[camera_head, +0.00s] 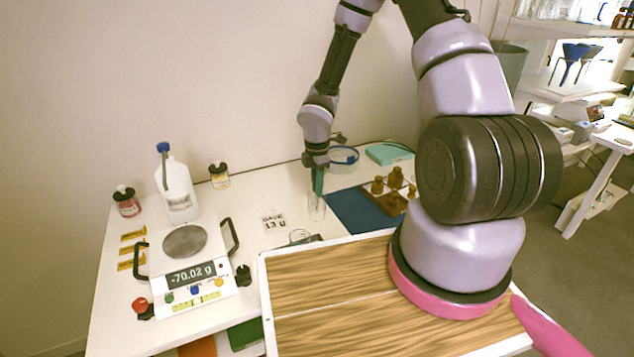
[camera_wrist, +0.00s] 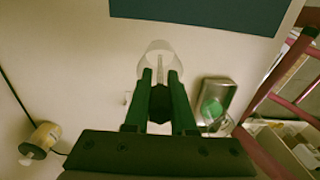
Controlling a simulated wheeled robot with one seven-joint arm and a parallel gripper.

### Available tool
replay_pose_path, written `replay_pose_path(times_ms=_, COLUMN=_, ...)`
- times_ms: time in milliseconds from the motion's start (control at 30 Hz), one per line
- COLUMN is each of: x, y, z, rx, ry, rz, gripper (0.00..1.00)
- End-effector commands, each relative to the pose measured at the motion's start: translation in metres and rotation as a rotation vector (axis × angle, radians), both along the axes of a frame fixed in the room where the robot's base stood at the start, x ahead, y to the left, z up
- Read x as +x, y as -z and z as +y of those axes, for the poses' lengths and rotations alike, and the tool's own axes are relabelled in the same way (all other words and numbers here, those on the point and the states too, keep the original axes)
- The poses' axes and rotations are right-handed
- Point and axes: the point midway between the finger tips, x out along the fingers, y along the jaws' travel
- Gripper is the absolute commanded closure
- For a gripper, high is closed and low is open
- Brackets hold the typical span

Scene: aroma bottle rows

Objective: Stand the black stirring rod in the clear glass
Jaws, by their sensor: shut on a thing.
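My gripper (camera_head: 318,184) points down over the white table, its green fingers just above the clear glass (camera_head: 316,211). In the wrist view, my gripper (camera_wrist: 160,75) is shut on a dark piece (camera_wrist: 160,104) between its fingers, which looks like the black stirring rod. The clear glass (camera_wrist: 152,48) lies straight beyond the fingertips. A thin grey strip shows within its outline; I cannot tell whether this is the rod's lower end or how deep it reaches. In the head view the fingers hide the rod, and the glass looks upright.
A round clear dish (camera_head: 343,158) stands behind. A white bottle (camera_head: 177,190) stands behind the scale.

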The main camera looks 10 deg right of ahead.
Motion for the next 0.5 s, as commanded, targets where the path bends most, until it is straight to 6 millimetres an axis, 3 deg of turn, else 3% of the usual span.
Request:
replay_pose_path(times_ms=400, x=0.0003, y=0.0031, z=0.0002, rx=0.0, ry=-0.001, rz=-0.001, gripper=1.0)
replay_pose_path(times_ms=433, x=0.0003, y=0.0031, z=0.0002, rx=0.0, ry=-0.001, rz=-0.001, gripper=0.65)
replay_pose_path(times_ms=500, x=0.0003, y=0.0031, z=0.0002, rx=0.0, ry=-0.001, rz=-0.001, gripper=0.42)
